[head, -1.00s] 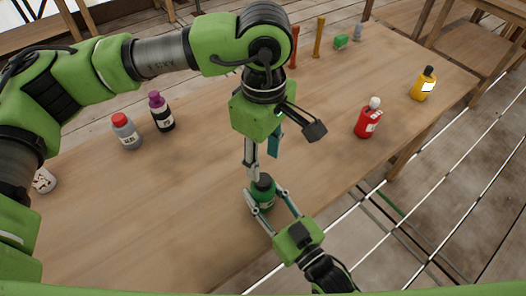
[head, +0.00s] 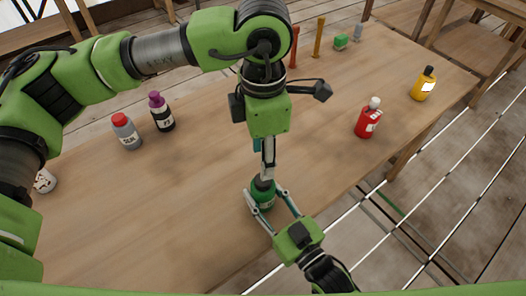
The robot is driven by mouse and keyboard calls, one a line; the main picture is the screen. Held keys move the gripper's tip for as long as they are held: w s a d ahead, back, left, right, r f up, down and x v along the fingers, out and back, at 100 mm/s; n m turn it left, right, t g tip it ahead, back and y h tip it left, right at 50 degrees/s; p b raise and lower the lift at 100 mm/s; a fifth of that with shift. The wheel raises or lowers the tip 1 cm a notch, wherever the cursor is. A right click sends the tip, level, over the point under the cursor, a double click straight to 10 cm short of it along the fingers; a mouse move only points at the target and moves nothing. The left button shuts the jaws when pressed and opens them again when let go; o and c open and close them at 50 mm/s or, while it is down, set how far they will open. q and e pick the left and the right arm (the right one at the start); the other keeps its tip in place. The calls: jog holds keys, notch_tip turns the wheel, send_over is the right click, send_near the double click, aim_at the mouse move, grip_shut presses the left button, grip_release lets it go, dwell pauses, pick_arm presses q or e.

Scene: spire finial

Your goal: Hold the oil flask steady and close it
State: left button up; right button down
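The oil flask is most likely the green bottle (head: 262,200) with a dark cap (head: 263,184), upright near the table's front edge. My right gripper (head: 264,203) comes from the lower right, with one finger on each side of the green body; it looks shut on it. My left gripper (head: 263,167) points down from above at the cap. Its near finger hangs in front of the cap; its teal-tipped far finger shows partly behind, apart from it, so it looks open. Whether a finger touches the cap is hidden.
A red-capped grey bottle (head: 126,132) and a purple-capped dark bottle (head: 161,112) stand at left. A red bottle (head: 368,119) and a yellow bottle (head: 423,84) stand at right. The table's front edge (head: 330,197) is close to the flask.

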aim_at(263, 192)
pick_arm(q)
jog(key=shift+f, duration=4)
jog(key=shift+c, duration=0.5)
grip_shut()
jog(key=shift+o, duration=1.2)
grip_release()
